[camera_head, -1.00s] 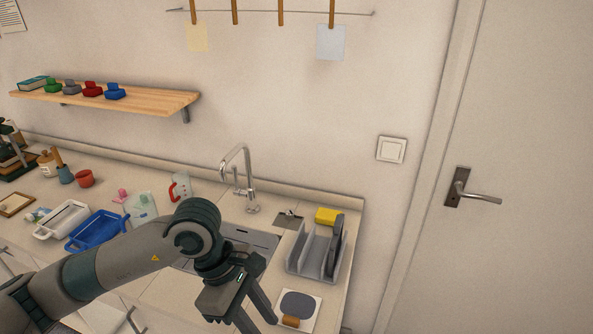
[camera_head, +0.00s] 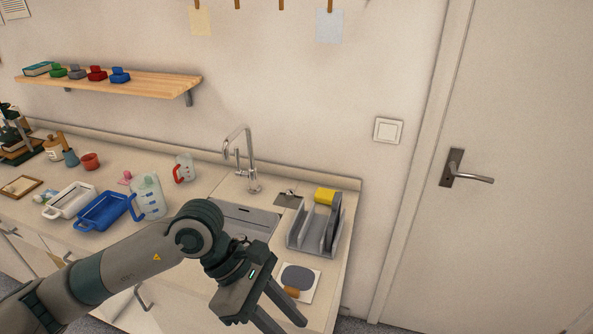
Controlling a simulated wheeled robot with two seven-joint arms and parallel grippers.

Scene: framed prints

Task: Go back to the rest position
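My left gripper (camera_head: 283,318) comes in from the left on its grey and dark green arm. It hangs over the front edge of the counter (camera_head: 185,258), in front of the sink (camera_head: 245,217). Its two fingers are spread apart, with nothing seen between them. Its fingertips are near a white card with a dark oval and a brown block (camera_head: 299,279), and I cannot tell whether they touch it. My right gripper is not in view.
Left of the arm are a clear jug (camera_head: 149,197), a blue tray (camera_head: 103,213) and a white tray (camera_head: 70,201). A faucet (camera_head: 242,160) rises behind the sink. A door (camera_head: 510,190) is at the right.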

